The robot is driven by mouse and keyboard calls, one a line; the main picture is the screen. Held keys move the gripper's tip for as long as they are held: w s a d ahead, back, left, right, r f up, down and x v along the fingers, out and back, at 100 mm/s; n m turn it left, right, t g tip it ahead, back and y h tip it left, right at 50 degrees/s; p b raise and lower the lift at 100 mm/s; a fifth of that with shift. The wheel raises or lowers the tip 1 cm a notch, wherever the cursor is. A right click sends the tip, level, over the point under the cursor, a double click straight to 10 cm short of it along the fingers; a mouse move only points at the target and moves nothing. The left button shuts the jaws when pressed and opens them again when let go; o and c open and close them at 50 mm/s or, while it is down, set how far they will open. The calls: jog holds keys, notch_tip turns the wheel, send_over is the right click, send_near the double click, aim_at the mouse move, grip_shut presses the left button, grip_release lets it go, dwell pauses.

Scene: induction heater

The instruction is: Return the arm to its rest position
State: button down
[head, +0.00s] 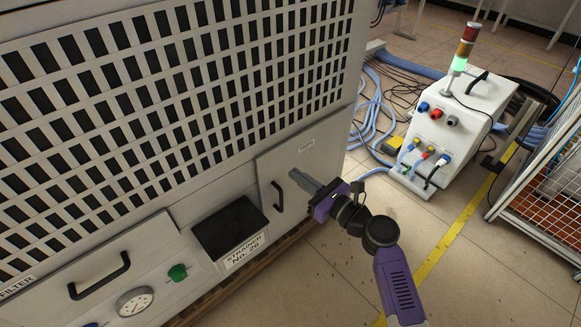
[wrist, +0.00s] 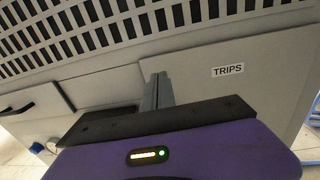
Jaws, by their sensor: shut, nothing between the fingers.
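My gripper (head: 297,176) is at the end of my purple and black arm, in front of the small panel door (head: 318,139) at the lower right of the machine. Its grey fingers are together and hold nothing. In the wrist view my gripper (wrist: 158,80) points at the panel, left of a label reading TRIPS (wrist: 228,70). The door looks closed. Its black handle (head: 278,196) is left of the fingers and looks apart from them. I cannot tell whether the fingertips touch the panel.
The large grey machine (head: 200,226) with its slotted grille fills the left. A white unit (head: 462,118) with a lit green lamp stands at the right, with blue hoses (head: 374,108) on the floor beside it. A wire cage (head: 545,190) is at the right edge. Tiled floor (head: 480,265) is clear in front.

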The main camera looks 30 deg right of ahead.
jog(key=v, duration=0.5)
jog(key=shift+s+a+p, duration=0.15)
jog(key=shift+s+p, duration=0.25)
jog(key=shift+s, duration=0.05)
